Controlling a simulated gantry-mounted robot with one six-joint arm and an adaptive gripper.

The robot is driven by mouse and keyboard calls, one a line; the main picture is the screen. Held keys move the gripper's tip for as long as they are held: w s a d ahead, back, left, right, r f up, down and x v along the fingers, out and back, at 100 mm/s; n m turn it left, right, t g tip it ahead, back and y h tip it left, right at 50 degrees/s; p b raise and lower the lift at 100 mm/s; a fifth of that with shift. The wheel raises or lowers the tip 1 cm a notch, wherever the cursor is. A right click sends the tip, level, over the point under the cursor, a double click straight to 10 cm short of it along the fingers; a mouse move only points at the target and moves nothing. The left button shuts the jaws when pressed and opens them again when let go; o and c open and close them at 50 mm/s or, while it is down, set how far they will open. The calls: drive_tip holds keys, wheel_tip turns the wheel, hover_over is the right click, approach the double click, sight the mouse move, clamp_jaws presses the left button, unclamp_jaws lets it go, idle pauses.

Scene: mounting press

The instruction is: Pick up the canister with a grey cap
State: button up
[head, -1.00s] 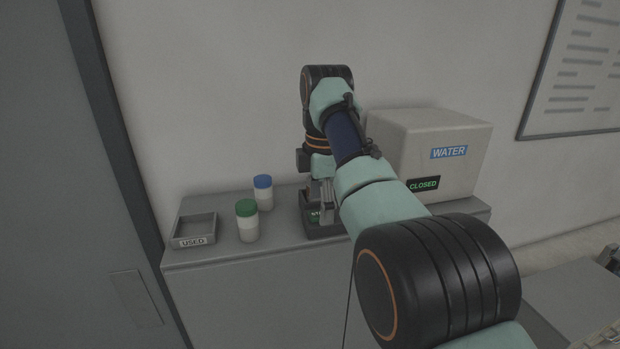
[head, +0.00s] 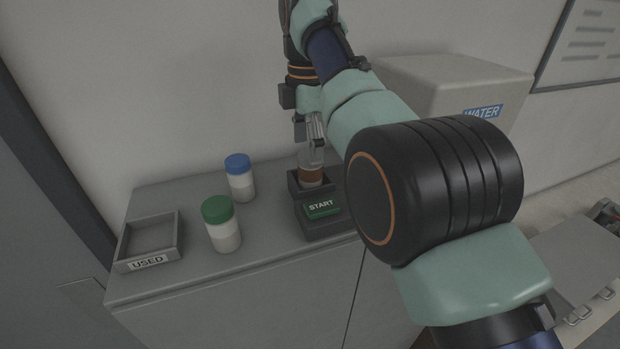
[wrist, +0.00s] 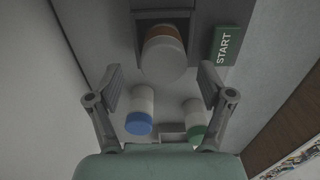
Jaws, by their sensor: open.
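The canister with a grey cap (wrist: 165,60) stands in the dark holder of the press in the wrist view, with a brown band below its cap. In the head view its brown band (head: 311,175) shows above the holder (head: 297,185), and my gripper partly covers its top. My gripper (head: 314,140) is directly above the canister in the head view. In the wrist view my gripper (wrist: 160,78) is open, its two fingers apart on either side of the canister's near edge, with nothing between them held.
A green START button (head: 322,208) is on the holder's front. A blue-capped canister (head: 240,178) and a green-capped canister (head: 222,225) stand to its left. An empty USED tray (head: 175,243) is at the far left. A WATER box (head: 440,95) stands to the right.

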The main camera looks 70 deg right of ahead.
sight(310, 168)
drive_tip(key=f+b, duration=0.1)
drive_tip(key=b, duration=0.1)
drive_tip(key=f+b, duration=0.4)
drive_tip(key=shift+s+f, duration=0.2)
drive_tip(key=shift+s, duration=0.1)
drive_tip(key=shift+r, duration=0.15)
drive_tip(key=shift+c, duration=0.2)
drive_tip(key=c, duration=1.4)
